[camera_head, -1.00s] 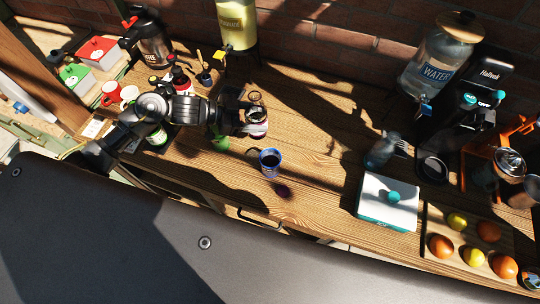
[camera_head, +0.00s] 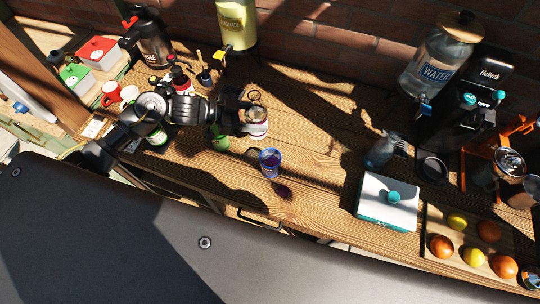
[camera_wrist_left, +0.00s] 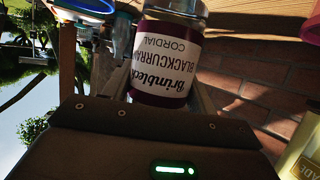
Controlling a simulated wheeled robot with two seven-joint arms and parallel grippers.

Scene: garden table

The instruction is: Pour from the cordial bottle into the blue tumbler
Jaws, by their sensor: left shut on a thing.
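The cordial bottle (camera_head: 256,129) is held by my left gripper (camera_head: 243,121), up and left of the blue tumbler in the head view. In the left wrist view, the bottle (camera_wrist_left: 167,62) shows a white blackcurrant cordial label upside down to the camera, between the fingers of my left gripper (camera_wrist_left: 168,90). Its mouth is not clearly seen, and its exact tilt is hard to tell. The blue tumbler (camera_head: 270,163) stands upright on the wooden table, apart from the bottle, with purple showing inside. My right gripper is not in view.
A white box with a teal knob (camera_head: 389,201) and a board of fruit (camera_head: 433,214) are at the right. A glass jug (camera_head: 380,151) stands behind the box. A yellow dispenser (camera_head: 237,24) stands at the back. Bare table lies right of the tumbler.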

